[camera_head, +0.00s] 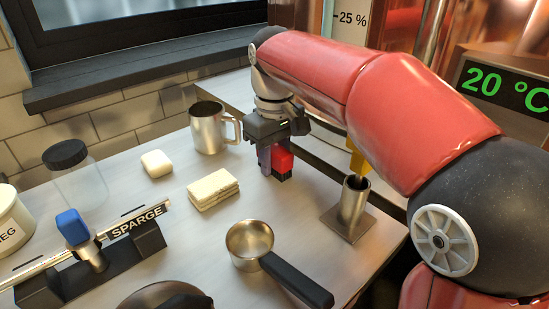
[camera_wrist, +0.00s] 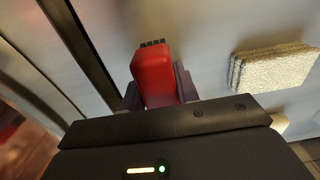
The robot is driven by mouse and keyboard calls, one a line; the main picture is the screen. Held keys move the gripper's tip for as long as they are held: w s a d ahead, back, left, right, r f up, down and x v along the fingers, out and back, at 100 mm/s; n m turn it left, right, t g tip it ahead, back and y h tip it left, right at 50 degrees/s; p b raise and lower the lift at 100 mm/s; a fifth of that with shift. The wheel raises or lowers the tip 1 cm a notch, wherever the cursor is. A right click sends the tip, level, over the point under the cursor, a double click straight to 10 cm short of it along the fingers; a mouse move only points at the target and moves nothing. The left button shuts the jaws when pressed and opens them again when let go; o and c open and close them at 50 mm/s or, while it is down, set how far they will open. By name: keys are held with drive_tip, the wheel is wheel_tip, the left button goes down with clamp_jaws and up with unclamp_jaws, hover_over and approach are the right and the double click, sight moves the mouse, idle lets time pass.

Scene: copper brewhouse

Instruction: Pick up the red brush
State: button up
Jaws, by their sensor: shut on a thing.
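The red brush (camera_head: 284,160) is a short red block with a dark bristle end, which faces down in the head view. It also shows in the wrist view (camera_wrist: 154,78), with its dark bristles at the far end. My gripper (camera_head: 272,160) is shut on the red brush, with one finger on each side of it; the fingers also show in the wrist view. The brush is close to the table top (camera_head: 290,220); I cannot tell whether its bristles touch it.
A metal mug (camera_head: 207,132) stands left of my gripper. A metal holder (camera_head: 354,200) with a yellow-handled thing stands right. A black-handled pan (camera_head: 250,241) lies in front.

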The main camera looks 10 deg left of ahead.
sight(274, 147)
drive_tip(key=shift+r, duration=0.1)
wheel_tip(274, 147, up, 20)
drive_tip(key=p, duration=0.5)
